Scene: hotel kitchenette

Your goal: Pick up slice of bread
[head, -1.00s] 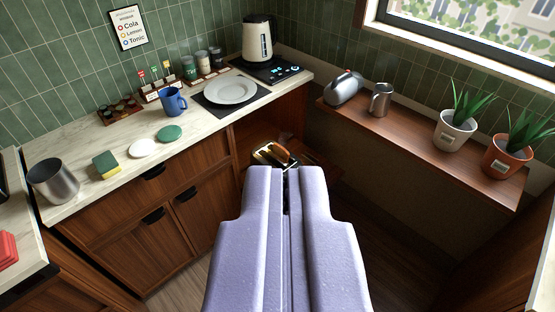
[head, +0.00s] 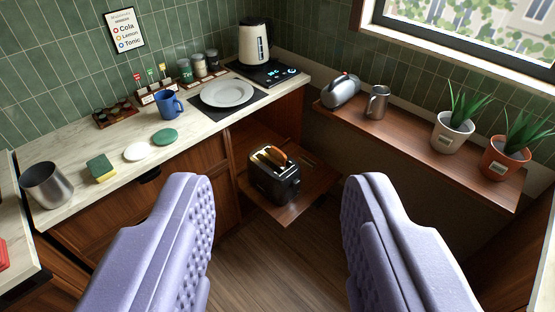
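A slice of bread (head: 275,155) sticks up out of a slot of the black toaster (head: 274,180). The toaster stands on a low wooden pull-out shelf (head: 300,206) below the counter, near the middle of the view. My gripper (head: 278,195) is wide open and empty, with its two pale purple fingers on the left and right in the foreground. The toaster and the bread show in the gap between the fingertips, farther off. Neither finger appears to touch the bread or the toaster.
The counter (head: 205,128) holds a white plate (head: 227,93) on a dark mat, a blue mug (head: 168,105), a kettle (head: 254,42), a sponge (head: 101,168) and a metal canister (head: 46,185). A wooden ledge (head: 410,135) at right carries metal jugs and two potted plants. Open floor lies below the toaster.

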